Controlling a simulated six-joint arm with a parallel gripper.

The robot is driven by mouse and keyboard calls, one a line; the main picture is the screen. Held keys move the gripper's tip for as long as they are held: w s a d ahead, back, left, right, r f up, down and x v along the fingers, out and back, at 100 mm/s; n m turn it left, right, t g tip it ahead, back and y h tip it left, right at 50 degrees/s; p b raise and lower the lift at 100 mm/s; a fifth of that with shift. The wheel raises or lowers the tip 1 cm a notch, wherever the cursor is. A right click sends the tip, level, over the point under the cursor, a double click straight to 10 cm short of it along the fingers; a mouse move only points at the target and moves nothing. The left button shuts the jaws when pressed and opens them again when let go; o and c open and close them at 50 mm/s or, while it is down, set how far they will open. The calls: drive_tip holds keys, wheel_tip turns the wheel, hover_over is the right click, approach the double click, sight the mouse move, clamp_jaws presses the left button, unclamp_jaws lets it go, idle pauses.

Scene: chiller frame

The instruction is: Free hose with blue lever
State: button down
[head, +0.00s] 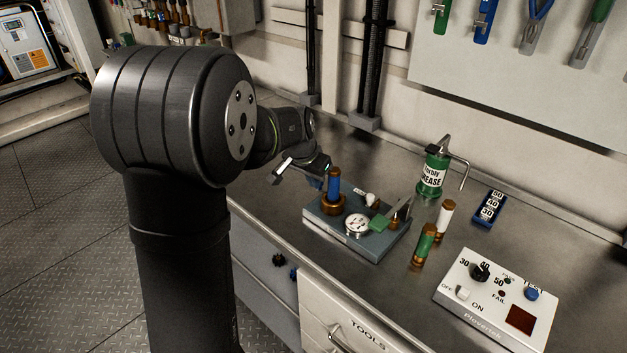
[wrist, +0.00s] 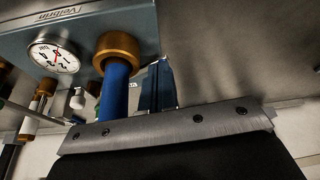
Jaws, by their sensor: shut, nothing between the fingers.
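A grey-blue block (head: 375,243) on the bench carries a dial gauge (head: 357,224) and a brass collar (head: 331,206). A blue hose (head: 333,183) stands upright in the collar. In the wrist view the hose (wrist: 115,92) runs from the collar (wrist: 117,48) toward my gripper's grey edge. A dark blue part (wrist: 157,88), which may be the blue lever, lies beside the hose; a bit of blue (head: 314,182) shows left of it in the head view. A green-ended lever (head: 379,222) is on the block's right. My gripper (head: 325,166) is shut and empty, close behind the hose top; contact is unclear.
A green grease can (head: 432,174) stands at the back. White (head: 445,217) and green (head: 424,244) brass-ended cylinders stand right of the block. A blue number block (head: 490,207) and a white test box (head: 495,299) lie further right. Bare bench lies between them.

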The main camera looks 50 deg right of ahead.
drive_tip(key=w+d+m, duration=0.1)
drive_tip(key=w+d+m+g, duration=0.1)
drive_tip(key=shift+d+m, duration=0.4)
drive_tip(key=shift+a, duration=0.1)
drive_tip(key=w+a+r, duration=0.1)
drive_tip(key=a+r, duration=0.6)
drive_tip(key=r, duration=0.2)
drive_tip(key=shift+a+r, duration=0.15)
drive_tip(key=shift+r, duration=0.2)
drive_tip(key=shift+f, duration=0.1)
idle(0.4)
